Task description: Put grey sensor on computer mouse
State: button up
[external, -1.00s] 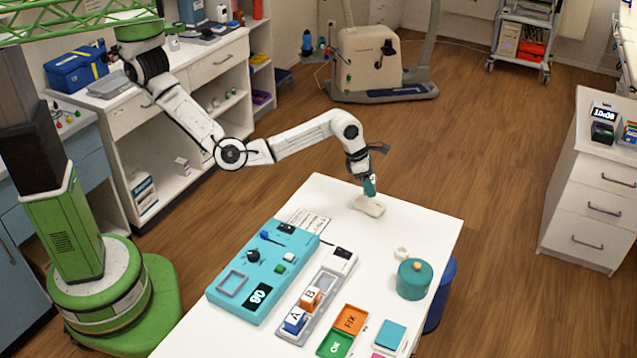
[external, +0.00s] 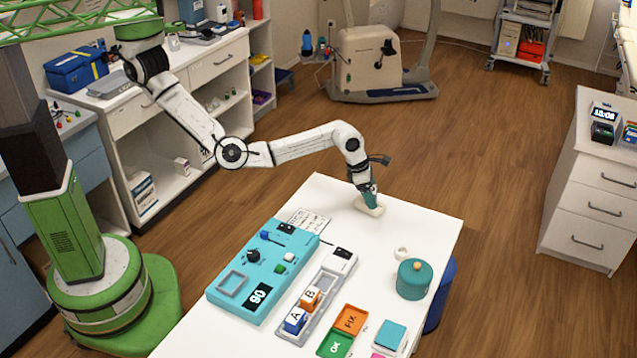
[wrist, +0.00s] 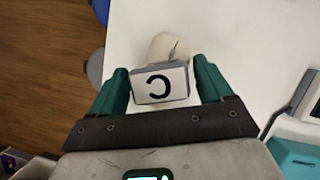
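The computer mouse (external: 370,209) is a pale beige rounded shape on the far end of the white table. It also shows in the wrist view (wrist: 160,45), partly covered by the grey sensor. In the external view my gripper (external: 370,199) points down right at the mouse. The block's underside is hidden, so I cannot tell whether it touches the mouse.
A turquoise panel (external: 285,262) lies on the table, beside a grey tray (external: 322,302) with the A and B blocks. A teal lidded pot (external: 413,281) stands at the right. A small cream ring-like object (external: 401,252) is near it. The table around the mouse is fairly clear.

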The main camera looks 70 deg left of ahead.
jog(key=shift+o, duration=0.7)
jog(key=shift+r, duration=0.1)
